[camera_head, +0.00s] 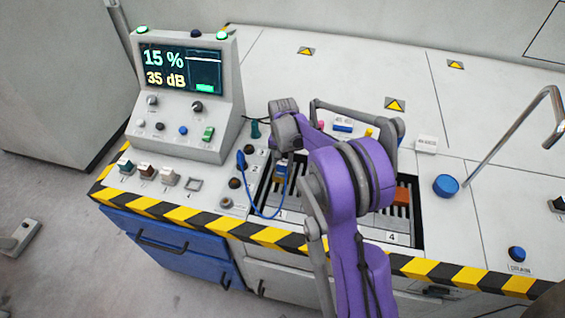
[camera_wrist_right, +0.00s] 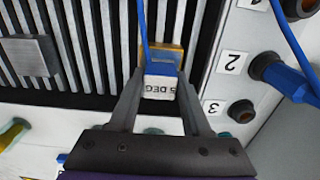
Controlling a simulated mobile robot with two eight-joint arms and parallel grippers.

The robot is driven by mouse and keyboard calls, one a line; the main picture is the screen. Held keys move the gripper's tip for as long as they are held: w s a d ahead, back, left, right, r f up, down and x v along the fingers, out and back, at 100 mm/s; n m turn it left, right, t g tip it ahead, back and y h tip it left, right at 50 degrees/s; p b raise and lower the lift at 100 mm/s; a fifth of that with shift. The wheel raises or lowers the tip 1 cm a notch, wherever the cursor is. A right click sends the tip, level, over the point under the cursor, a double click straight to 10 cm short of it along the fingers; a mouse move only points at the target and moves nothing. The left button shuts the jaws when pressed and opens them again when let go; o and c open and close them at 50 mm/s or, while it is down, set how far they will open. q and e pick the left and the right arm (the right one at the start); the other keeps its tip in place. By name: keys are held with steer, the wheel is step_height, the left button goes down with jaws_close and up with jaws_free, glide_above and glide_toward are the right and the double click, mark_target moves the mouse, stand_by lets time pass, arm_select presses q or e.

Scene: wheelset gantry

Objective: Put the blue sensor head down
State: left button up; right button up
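The blue sensor head (camera_head: 281,168) has a blue body, an amber lower part and a blue cable. In the right wrist view its white face (camera_wrist_right: 160,87) reads "5 DEG". My right gripper (camera_wrist_right: 160,95) has its fingers on both sides of it and is shut on it. In the head view the head is over the left end of the slatted rack (camera_head: 400,226), near label 1. I cannot tell whether it touches the slats. My purple right arm covers the middle of the rack. My left gripper is not in view.
The sensor cable loops to a blue plug (camera_head: 241,160) beside the rack; the wrist view shows this plug (camera_wrist_right: 285,78) near label 2. A display console (camera_head: 185,95) stands left. An orange block (camera_head: 403,195) is at the rack's right. A bent metal rod (camera_head: 510,125) rises at right.

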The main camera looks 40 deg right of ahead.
mark_target(283, 161)
steer(key=o, duration=0.3)
steer(key=shift+o, duration=0.2)
steer(key=shift+r, duration=0.1)
steer(key=shift+r, duration=0.3)
step_height(283, 161, up, 11)
steer(key=p, duration=0.1)
steer(key=s+a+r+n+t, duration=0.25)
steer(key=s+a+n, duration=0.25)
steer(key=s+a, duration=0.55)
steer(key=s+a+f+n+t, duration=0.2)
steer(key=s+a+f+n, duration=0.3)
steer(key=s+a, duration=0.5)
steer(key=shift+s+a+f+t, duration=0.3)
steer(key=shift+s+f+t, duration=0.05)
steer(key=shift+s, duration=0.8)
